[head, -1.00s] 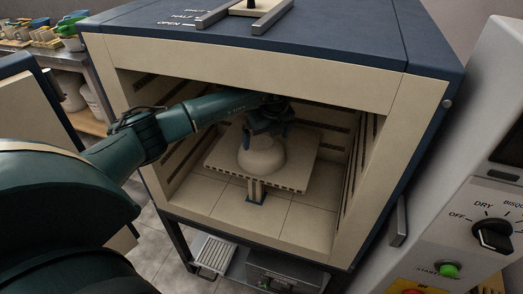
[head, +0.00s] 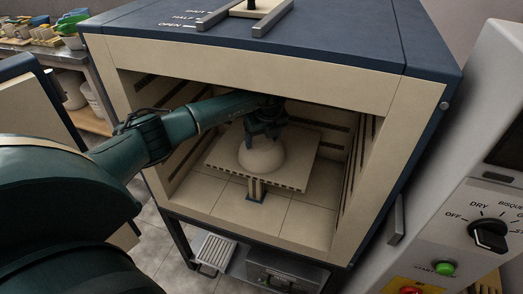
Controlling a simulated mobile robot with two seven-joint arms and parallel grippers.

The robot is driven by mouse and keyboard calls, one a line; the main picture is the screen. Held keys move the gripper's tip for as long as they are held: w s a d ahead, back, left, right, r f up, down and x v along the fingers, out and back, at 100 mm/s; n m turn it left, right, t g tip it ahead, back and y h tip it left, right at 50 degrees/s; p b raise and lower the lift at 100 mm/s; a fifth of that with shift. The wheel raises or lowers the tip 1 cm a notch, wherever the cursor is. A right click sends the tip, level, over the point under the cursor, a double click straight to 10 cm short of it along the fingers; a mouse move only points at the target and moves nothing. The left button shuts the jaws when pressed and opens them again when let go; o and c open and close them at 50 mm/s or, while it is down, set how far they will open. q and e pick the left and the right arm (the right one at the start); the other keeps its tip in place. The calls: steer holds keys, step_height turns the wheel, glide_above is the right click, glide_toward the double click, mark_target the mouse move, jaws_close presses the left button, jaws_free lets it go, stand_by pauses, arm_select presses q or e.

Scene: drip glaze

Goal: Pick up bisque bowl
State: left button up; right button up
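The pale cream bisque bowl (head: 262,158) sits on a square kiln shelf (head: 300,173) inside the open kiln. It looks rounded, and its upper part is hidden by my gripper. My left arm reaches into the kiln from the left. My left gripper (head: 264,138) points down at the top of the bowl, with its fingers at or just above it. I cannot tell whether the fingers are closed on the bowl. My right gripper is not in view.
The kiln's front frame (head: 240,62) surrounds the opening closely, with its roof just above my arm. A post (head: 256,190) supports the shelf. A control panel (head: 480,200) with a dial stands at the right.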

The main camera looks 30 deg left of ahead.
arm_select(q)
steer(key=shift+s+f, duration=0.15)
steer(key=shift+f, duration=0.1)
steer(key=c, duration=1)
steer(key=shift+r, duration=0.1)
